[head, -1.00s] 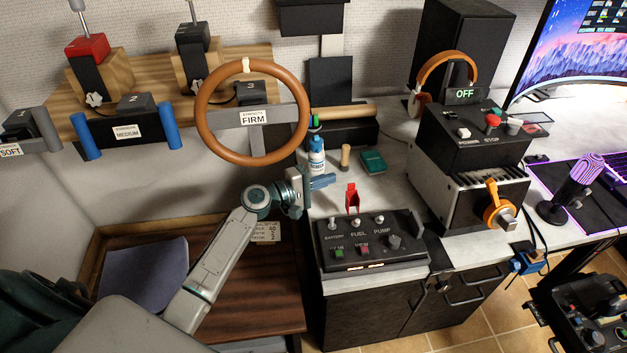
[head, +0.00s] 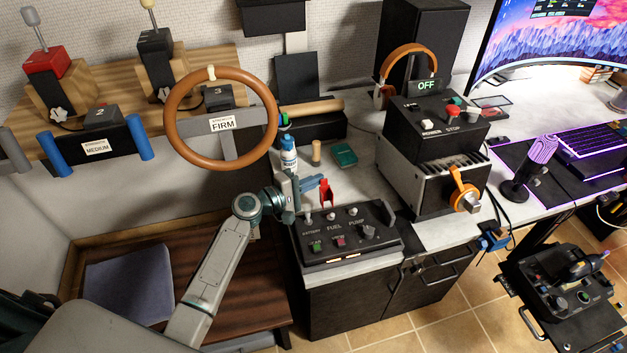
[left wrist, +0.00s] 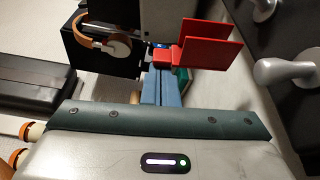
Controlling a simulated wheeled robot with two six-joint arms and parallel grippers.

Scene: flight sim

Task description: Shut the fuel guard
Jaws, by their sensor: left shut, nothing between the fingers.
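The red fuel guard (head: 326,193) stands raised at the back of the black switch panel (head: 346,238), above the FUEL label. In the left wrist view the guard (left wrist: 212,45) shows as a red U-shaped cover just beyond the fingers. My left gripper (head: 322,182) is shut and empty, its blue fingertips close to the guard's upper part in the head view. The blue fingers (left wrist: 160,88) also show in the left wrist view, near the guard's left side. Whether they touch it I cannot tell. My right gripper is not in view.
Silver toggle switches stand on the panel, one (left wrist: 285,71) near the guard. A blue-white bottle (head: 288,155) and a green box (head: 344,155) stand behind. A brown steering wheel (head: 174,137) is above my left arm. A black-and-silver box (head: 430,180) stands right.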

